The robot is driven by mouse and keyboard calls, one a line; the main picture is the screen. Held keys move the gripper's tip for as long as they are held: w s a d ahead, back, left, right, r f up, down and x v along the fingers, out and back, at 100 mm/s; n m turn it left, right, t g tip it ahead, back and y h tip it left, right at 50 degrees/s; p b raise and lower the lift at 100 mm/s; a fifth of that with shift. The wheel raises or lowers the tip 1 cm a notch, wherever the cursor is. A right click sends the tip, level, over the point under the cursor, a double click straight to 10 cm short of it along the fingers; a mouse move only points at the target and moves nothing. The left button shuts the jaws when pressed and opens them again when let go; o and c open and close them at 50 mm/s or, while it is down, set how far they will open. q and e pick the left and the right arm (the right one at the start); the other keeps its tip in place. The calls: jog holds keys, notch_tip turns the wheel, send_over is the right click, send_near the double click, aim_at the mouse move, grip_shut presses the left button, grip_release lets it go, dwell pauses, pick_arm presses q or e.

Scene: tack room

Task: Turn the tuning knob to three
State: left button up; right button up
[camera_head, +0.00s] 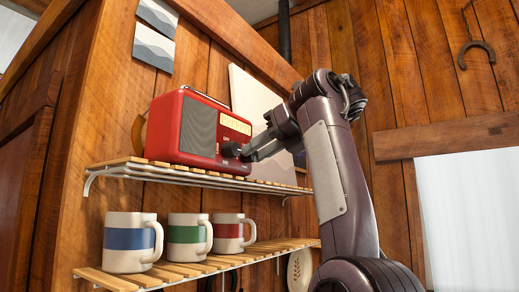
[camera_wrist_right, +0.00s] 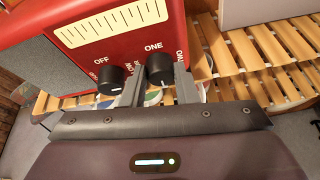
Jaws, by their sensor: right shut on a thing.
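The red radio (camera_head: 181,150) stands on the upper slatted shelf, with a grey speaker grille and a pale dial. In the right wrist view its front (camera_wrist_right: 128,45) shows two black knobs. The right knob (camera_wrist_right: 159,68), under the word ONE, sits between the fingers of my right gripper (camera_wrist_right: 159,82), which is shut on it. A small pale mark shows near this knob's lower edge. Other lettering beside it is turned and partly hidden, so I cannot read it all. The left knob (camera_wrist_right: 111,79), under OFF, is outside the fingers. My left gripper is not in view.
The upper shelf (camera_head: 128,163) has a wire-like front support. Several mugs, including a blue-banded mug (camera_head: 130,242), stand on the lower shelf (camera_head: 190,272). A pale board (camera_head: 252,95) leans behind the radio. A horseshoe (camera_head: 476,50) hangs on the wooden wall at right.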

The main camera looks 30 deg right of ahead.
jog(key=shift+w+f, duration=0.1)
jog(key=shift+f, duration=0.1)
jog(key=o, duration=1)
jog(key=shift+r, duration=0.1)
jog(key=b+v, duration=0.1)
jog(key=v, duration=0.7)
jog(key=shift+b, duration=0.35)
jog(key=shift+w+a, duration=0.1)
jog(key=shift+w, duration=0.05)
